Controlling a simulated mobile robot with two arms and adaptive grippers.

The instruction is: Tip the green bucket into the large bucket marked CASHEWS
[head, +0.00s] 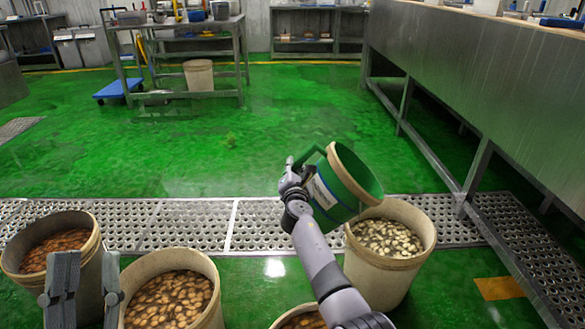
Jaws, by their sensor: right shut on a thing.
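The green bucket (335,196) has a cream rim and a pale label, and its handle is on the left. It is held in the air, tilted with its mouth to the right, above the large cream bucket (375,275) with pale pieces in liquid. The part of its inside that I see is bare green. My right gripper (296,178) is shut on the green bucket at its handle side. My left gripper (88,268) is open and empty, in front of the far left large bucket. No CASHEWS marking is readable on any large bucket.
Large cream buckets with brown contents stand at the far left (92,285), left of centre (207,262) and bottom centre (284,314). A metal floor grate (180,222) runs behind them. A long steel counter (480,90) bounds the right. Green floor beyond is mostly clear.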

